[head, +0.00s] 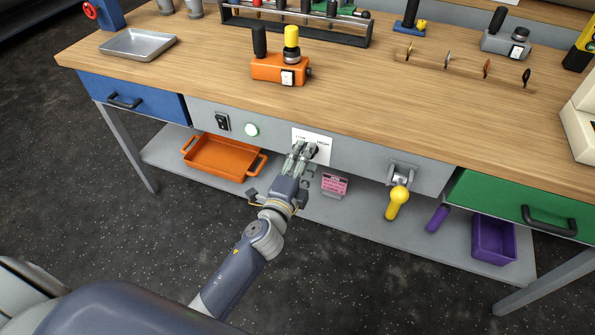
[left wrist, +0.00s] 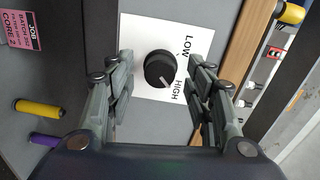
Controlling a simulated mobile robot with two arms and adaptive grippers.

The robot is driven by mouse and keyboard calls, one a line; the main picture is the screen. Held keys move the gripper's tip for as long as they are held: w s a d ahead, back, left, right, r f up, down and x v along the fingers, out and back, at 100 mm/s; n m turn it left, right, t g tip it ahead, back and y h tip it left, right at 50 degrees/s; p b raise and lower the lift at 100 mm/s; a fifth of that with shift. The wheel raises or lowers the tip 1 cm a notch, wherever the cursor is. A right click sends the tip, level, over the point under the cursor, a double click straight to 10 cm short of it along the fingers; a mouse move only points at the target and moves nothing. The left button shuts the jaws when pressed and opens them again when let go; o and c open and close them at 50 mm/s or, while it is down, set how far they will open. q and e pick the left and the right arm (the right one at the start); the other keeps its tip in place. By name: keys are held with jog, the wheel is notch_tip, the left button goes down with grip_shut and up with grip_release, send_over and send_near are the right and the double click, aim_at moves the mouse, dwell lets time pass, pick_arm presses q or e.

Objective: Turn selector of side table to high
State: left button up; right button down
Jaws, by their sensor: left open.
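The selector (left wrist: 158,70) is a round black knob on a white plate (left wrist: 148,28) marked LOW and HIGH. A pale line on the knob points to its lower right, towards the HIGH side in the left wrist view. The plate also shows in the head view (head: 325,158) on the table's grey front panel, partly hidden by my gripper. My left gripper (head: 302,152) is open in front of the plate. In the left wrist view its fingers (left wrist: 158,75) stand on either side of the knob, with visible gaps. My right gripper is not in view.
A yellow-handled lever (head: 398,200) juts out at the right. An orange tray (head: 222,157) and a pink card (head: 334,184) sit on the lower shelf. The wooden tabletop edge overhangs above.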

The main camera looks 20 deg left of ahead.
pick_arm(q)
jog(key=s, duration=1.1)
jog(key=shift+s+a+r, duration=0.2)
jog(key=shift+s, duration=0.1)
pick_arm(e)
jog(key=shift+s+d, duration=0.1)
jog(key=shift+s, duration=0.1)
pick_arm(q)
jog(key=shift+f, duration=0.1)
